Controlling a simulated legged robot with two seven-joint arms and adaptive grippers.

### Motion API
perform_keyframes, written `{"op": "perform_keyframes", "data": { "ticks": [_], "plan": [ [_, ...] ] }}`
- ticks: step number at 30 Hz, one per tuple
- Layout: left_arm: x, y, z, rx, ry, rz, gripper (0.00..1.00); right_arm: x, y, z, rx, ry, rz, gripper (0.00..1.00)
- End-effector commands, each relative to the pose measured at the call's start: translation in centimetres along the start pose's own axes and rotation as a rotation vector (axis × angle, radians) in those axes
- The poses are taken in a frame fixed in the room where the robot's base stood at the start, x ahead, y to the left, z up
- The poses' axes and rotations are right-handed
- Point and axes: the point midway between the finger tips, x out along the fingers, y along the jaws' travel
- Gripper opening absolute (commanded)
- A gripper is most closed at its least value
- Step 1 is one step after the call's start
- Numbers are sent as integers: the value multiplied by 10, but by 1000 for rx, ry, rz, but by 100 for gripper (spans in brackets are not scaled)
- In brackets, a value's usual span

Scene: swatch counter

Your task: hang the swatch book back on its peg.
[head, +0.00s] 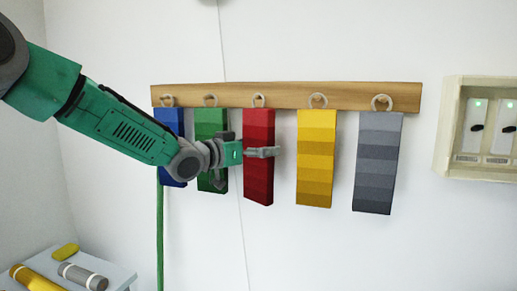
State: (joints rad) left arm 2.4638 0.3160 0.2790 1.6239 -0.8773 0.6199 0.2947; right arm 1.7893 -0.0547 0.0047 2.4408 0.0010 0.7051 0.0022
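The red swatch book (259,185) hangs upright below the wooden peg rail (360,95), third from the left, its ring at the rail in line with a peg. Whether the ring is fully over the peg is too small to tell. My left gripper (262,152) reaches in from the left at the book's middle. One grey finger lies across the book's front; the other is hidden, and the gripper looks shut on the book. Blue (173,172), green (207,125), yellow (316,160) and grey (378,165) swatch books hang beside it. My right gripper is out of view.
A cream wall box (447,130) with switches and green lights is at the right. A small table (115,272) at lower left holds yellow and grey rolls (82,277) and a yellow piece (65,251). A green cord (160,240) hangs below the blue book.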

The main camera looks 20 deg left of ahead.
Motion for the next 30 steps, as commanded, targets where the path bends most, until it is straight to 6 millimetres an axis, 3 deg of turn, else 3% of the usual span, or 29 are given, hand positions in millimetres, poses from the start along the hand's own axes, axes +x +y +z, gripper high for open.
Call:
{"op": "perform_keyframes", "data": {
  "ticks": [8, 11, 21, 30],
  "plan": [
    [-5, 0, 0, 0, -1, 0, 98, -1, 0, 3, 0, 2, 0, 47],
    [-18, 0, -1, 1, 0, 0, 98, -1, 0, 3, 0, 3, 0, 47],
    [-89, -2, 0, -2, 2, 0, 98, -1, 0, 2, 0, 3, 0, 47],
    [-118, -3, 2, -2, -1, 0, 98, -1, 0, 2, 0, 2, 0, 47]
  ]
}}
